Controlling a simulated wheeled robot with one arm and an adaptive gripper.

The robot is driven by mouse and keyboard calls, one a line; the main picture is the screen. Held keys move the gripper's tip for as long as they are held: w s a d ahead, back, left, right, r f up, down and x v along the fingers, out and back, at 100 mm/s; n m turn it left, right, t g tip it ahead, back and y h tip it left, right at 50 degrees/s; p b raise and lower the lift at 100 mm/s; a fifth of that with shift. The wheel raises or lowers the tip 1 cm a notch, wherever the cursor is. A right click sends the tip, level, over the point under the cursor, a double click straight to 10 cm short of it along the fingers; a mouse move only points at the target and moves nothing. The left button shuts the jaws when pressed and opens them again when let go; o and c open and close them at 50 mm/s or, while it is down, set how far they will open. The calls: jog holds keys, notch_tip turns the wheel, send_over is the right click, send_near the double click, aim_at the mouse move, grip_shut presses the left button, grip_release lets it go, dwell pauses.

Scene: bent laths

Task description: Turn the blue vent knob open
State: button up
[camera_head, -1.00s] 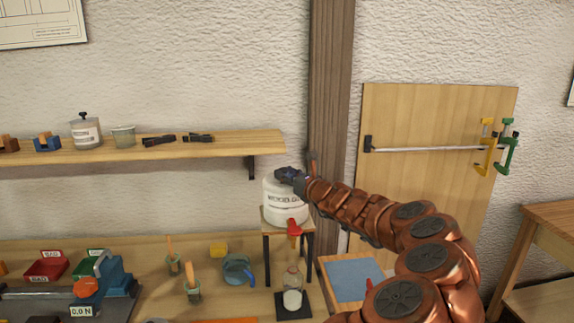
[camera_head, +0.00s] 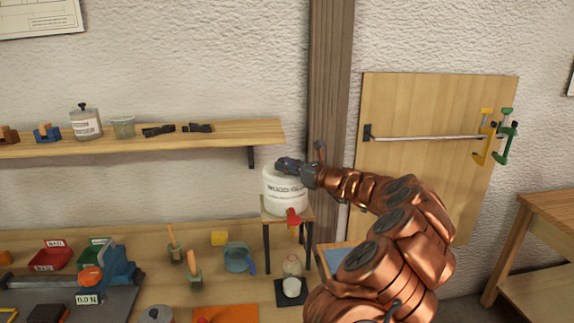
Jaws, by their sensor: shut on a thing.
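A white tub labelled as wood glue (camera_head: 285,199) stands on a small wooden stand (camera_head: 266,215) above the bench. A red tap sticks out low at its front (camera_head: 293,217). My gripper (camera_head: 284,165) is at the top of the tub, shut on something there. The blue vent knob cannot be made out, as the dark fingers cover the tub's top. My copper arm reaches in from the lower right.
A jar with a white base (camera_head: 291,287) stands on a dark pad below the tap. A blue mug (camera_head: 238,258) and brush pots (camera_head: 194,270) are to the left. A shelf (camera_head: 220,138) with tubs and clips is above left. A wooden post (camera_head: 329,90) is behind.

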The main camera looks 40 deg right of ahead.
jog(key=shift+d+f, duration=0.1)
jog(key=shift+f, duration=0.15)
jog(key=o, duration=0.9)
jog(key=shift+s, duration=0.1)
jog(key=shift+c, duration=0.2)
jog(key=shift+o, duration=1.4)
jog(key=shift+r, duration=0.15)
jog(key=s+d, duration=0.1)
jog(key=s, duration=1)
jog(key=shift+s+d, duration=0.35)
